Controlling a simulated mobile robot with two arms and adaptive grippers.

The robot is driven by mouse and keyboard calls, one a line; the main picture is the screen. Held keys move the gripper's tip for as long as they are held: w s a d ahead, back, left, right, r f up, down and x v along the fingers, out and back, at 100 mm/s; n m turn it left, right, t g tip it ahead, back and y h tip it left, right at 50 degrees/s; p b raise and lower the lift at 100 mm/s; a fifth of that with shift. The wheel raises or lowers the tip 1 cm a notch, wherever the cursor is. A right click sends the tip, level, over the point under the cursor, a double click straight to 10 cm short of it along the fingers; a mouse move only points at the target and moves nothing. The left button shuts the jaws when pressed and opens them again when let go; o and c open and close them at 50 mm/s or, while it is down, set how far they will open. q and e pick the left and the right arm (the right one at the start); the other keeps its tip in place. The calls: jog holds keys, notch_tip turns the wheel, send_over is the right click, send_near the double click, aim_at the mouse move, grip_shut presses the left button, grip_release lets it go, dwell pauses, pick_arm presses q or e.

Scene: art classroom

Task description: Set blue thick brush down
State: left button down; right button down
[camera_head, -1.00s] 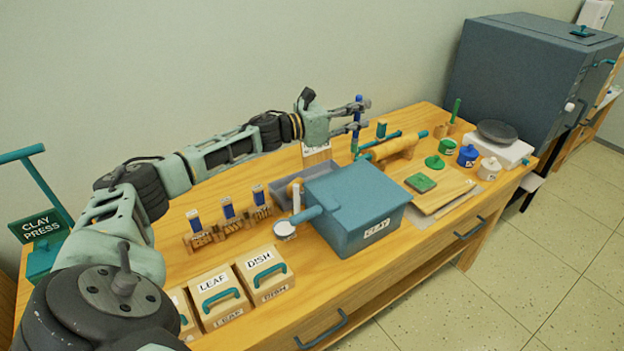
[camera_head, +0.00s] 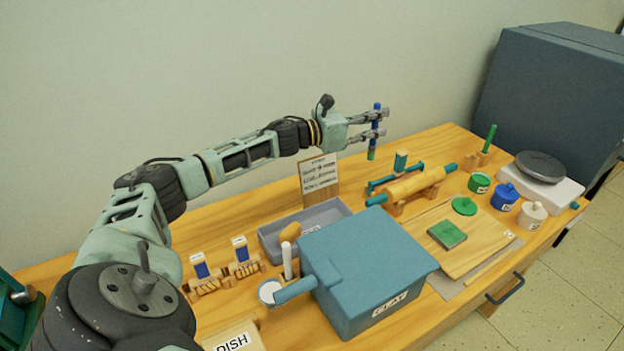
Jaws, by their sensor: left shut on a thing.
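The brush is against the pale wall in the view, near the back edge of the wooden table (camera_head: 225,220). Its lower end looks clear of the tabletop. My right gripper is out of view.
A lettered sign (camera_head: 319,180) stands behind a grey tray (camera_head: 325,216). The blue clay box (camera_head: 370,262) is in front. Jars (camera_head: 504,197) and a scale (camera_head: 550,188) are at right.

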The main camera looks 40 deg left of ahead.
aim_at(371, 145)
pick_arm(q)
notch_tip(371, 145, down, 4)
jog(key=b, duration=0.3)
jog(key=shift+b, duration=0.35)
jog(key=shift+w+f+b, duration=0.15)
jog(key=shift+f+b, duration=0.5)
jog(key=shift+f, duration=0.05)
jog(key=shift+a+f, duration=0.1)
jog(key=s+a+f+p, duration=0.2)
jog(key=s+a+f, duration=0.2)
jog(key=s+f, duration=0.6)
jog(key=shift+s+f, duration=0.35)
jog(key=shift+s, duration=0.2)
jog(key=shift+d, duration=0.1)
